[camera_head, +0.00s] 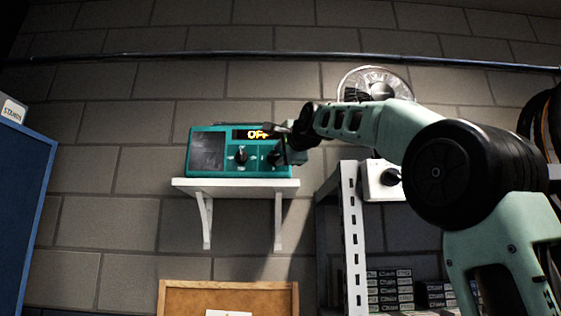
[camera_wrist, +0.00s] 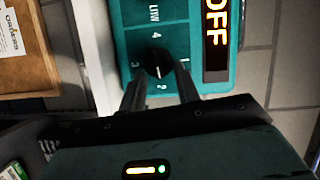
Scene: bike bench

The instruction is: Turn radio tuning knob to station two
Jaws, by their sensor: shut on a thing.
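The teal radio (camera_head: 207,151) stands on a white wall shelf, and its display (camera_head: 252,133) reads OFF in yellow. Its left knob (camera_head: 241,155) is free. My gripper (camera_head: 281,150) is at the right knob, partly covering that end of the radio. In the wrist view, turned sideways, the black tuning knob (camera_wrist: 158,61) sits among the marks 1, 2, 3 and 4. Its white pointer mark faces down the picture, roughly toward the 2. My gripper (camera_wrist: 160,74) has one finger on each side of this knob and is shut on it. The exact contact is dark.
The white shelf (camera_head: 235,185) has brackets below. A metal rack (camera_head: 352,240) with small boxes (camera_head: 390,290) and a white box with a black knob (camera_head: 382,181) is at the right. A cork board (camera_head: 180,297) hangs below, and a blue panel (camera_head: 25,200) is at the left.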

